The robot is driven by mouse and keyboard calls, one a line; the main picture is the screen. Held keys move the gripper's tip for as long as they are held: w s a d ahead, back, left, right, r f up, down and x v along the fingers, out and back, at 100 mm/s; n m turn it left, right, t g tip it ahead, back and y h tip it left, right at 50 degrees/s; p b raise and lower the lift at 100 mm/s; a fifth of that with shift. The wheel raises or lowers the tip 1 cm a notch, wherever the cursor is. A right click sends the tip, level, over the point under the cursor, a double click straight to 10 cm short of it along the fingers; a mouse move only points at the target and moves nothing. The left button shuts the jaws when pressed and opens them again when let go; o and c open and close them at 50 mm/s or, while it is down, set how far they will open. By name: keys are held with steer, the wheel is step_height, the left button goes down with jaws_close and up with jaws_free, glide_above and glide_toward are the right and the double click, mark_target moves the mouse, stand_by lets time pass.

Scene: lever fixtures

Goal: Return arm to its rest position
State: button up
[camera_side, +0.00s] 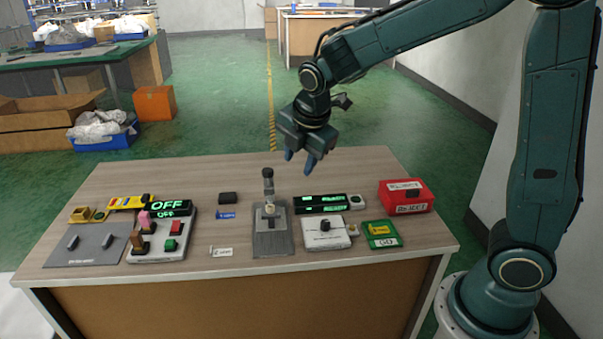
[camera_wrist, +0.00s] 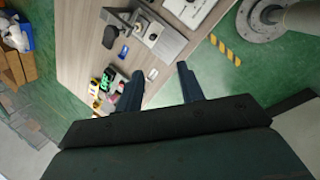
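My gripper (camera_side: 302,160) hangs in the air above the back part of the table, behind and to the right of the upright lever. Its two blue fingers point down and stand apart with nothing between them. In the wrist view my gripper (camera_wrist: 161,88) also shows spread, empty fingers. The lever fixture (camera_side: 272,232) has a grey base, and its lever (camera_side: 268,185) stands about upright with a black knob. It also shows in the wrist view (camera_wrist: 163,38). My gripper is clear of it.
The air around my gripper is free.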

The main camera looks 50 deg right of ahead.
steer(key=s+r+m+t+y, duration=0.1)
steer(key=s+r+m, duration=0.2)
steer(key=s+m, duration=0.6)
steer(key=s+r+m, duration=0.4)
steer(key=s+m, duration=0.5)
steer(key=s, duration=0.5)
steer(key=shift+s+t+y, duration=0.3)
steer(key=shift+t+y, duration=0.1)
